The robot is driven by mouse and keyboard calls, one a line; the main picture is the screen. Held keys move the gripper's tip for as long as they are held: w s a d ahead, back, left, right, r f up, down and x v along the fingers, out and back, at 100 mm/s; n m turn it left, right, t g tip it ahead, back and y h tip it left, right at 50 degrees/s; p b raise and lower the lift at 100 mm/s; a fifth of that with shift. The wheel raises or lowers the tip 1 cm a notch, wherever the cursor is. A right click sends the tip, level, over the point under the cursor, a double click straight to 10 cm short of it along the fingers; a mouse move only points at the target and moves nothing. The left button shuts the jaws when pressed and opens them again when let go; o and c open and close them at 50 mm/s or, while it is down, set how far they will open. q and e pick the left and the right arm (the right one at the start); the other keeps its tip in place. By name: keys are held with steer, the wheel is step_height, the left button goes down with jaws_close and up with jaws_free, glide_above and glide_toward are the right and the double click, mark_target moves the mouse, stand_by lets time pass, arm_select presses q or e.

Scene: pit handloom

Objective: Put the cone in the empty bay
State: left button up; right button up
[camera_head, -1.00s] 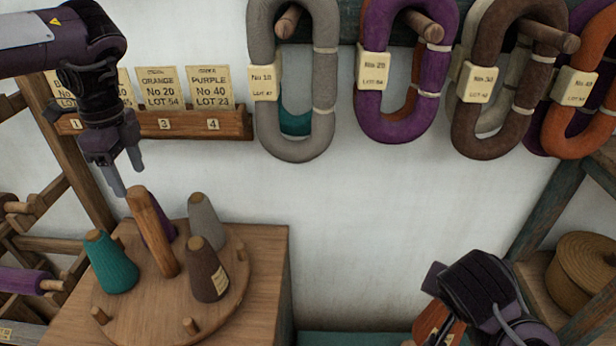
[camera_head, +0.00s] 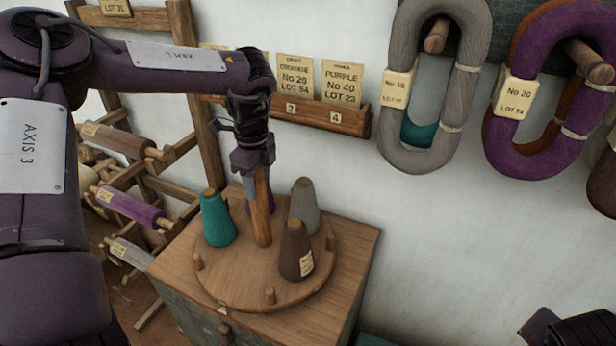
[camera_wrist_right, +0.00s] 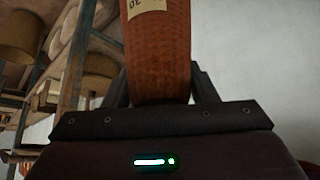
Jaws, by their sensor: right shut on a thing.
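An orange-brown cone (camera_wrist_right: 160,55) with a pale label is in my right gripper (camera_wrist_right: 160,95), shut on it in the right wrist view. In the head view, only a dark part of my right arm shows at the lower right corner. A round wooden turntable (camera_head: 232,285) has a central post (camera_head: 262,215). It carries a teal cone (camera_head: 217,220), a grey cone (camera_head: 303,207), a brown cone (camera_head: 296,250) and a purple cone mostly hidden behind the post. The turntable's front left is bare between two pegs. My left gripper (camera_head: 258,182) is at the post's top; its grasp is unclear.
The turntable stands on a wooden cabinet (camera_head: 352,262). A card rack (camera_head: 335,119) and hanks, including a grey one (camera_head: 398,150) and a purple one (camera_head: 530,162), are on the wall behind. A frame with spools (camera_head: 130,207) stands at the left.

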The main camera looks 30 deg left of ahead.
arm_select(q)
jaws_close()
steer(key=shift+f+n+b, duration=0.2)
steer(key=shift+n+b, duration=0.1)
steer(key=shift+b, duration=0.55)
steer(key=shift+r+n+b, duration=0.15)
steer(key=shift+n+b, duration=0.25)
steer(key=shift+r, duration=0.15)
